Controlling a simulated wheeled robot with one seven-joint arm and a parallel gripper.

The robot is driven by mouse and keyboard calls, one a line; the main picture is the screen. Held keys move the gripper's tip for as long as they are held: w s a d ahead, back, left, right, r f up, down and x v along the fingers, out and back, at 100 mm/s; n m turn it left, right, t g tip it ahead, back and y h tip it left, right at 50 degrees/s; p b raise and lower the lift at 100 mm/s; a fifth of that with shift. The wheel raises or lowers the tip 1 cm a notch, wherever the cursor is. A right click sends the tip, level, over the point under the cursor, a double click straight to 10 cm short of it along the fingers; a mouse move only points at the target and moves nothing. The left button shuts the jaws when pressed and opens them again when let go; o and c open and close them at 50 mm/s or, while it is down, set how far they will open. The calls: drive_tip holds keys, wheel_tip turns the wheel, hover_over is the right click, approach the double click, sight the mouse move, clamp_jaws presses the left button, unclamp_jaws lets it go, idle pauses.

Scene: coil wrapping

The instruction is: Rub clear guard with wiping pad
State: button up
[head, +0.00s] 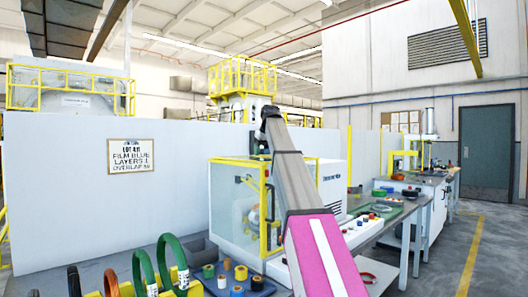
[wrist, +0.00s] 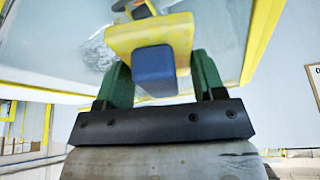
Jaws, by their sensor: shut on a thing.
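The clear guard (head: 232,205) is a see-through panel in a yellow frame on the white machine, in the middle of the head view. It fills the upper part of the wrist view (wrist: 50,45). A grey smeared patch (wrist: 93,57) shows on the panel left of the pad. My gripper (wrist: 160,75) has green fingers shut on the blue grip of the wiping pad (wrist: 125,40). The pad's yellow body lies at the guard; I cannot tell whether it touches. In the head view my arm hides part of the guard's right side, and the pad cannot be made out.
A blue tray (head: 262,284) with several coloured rolls stands low in front of the machine. Green rings (head: 170,262) stand at the lower left. A workbench (head: 415,208) with parts is on the right. The yellow frame (wrist: 262,35) edges the panel. Open floor lies at the far right.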

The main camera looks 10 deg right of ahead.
drive_tip(key=shift+f, duration=0.6)
drive_tip(key=shift+w+d, duration=0.1)
drive_tip(key=shift+w+d+r, duration=0.1)
drive_tip(key=shift+w+d, duration=0.3)
drive_tip(key=shift+d, duration=0.2)
drive_tip(key=shift+w+d+r, duration=0.1)
drive_tip(key=shift+w+d, duration=0.3)
drive_tip(key=shift+d, duration=0.2)
drive_tip(key=shift+w+d+f, duration=0.1)
drive_tip(key=shift+w+d, duration=0.45)
drive_tip(key=shift+d, duration=0.3)
drive_tip(key=shift+w+d+f, duration=0.1)
drive_tip(key=shift+w+d, duration=0.45)
drive_tip(key=shift+d, duration=0.25)
drive_tip(key=shift+w+d+r, duration=0.1)
drive_tip(key=shift+w+d, duration=0.5)
drive_tip(key=shift+d, duration=0.3)
drive_tip(key=shift+w+d+f, duration=0.1)
drive_tip(key=shift+w+d, duration=0.55)
drive_tip(key=shift+d, duration=0.3)
drive_tip(key=shift+w+d+r, duration=0.1)
drive_tip(key=shift+w+d, duration=0.5)
drive_tip(key=shift+d, duration=0.3)
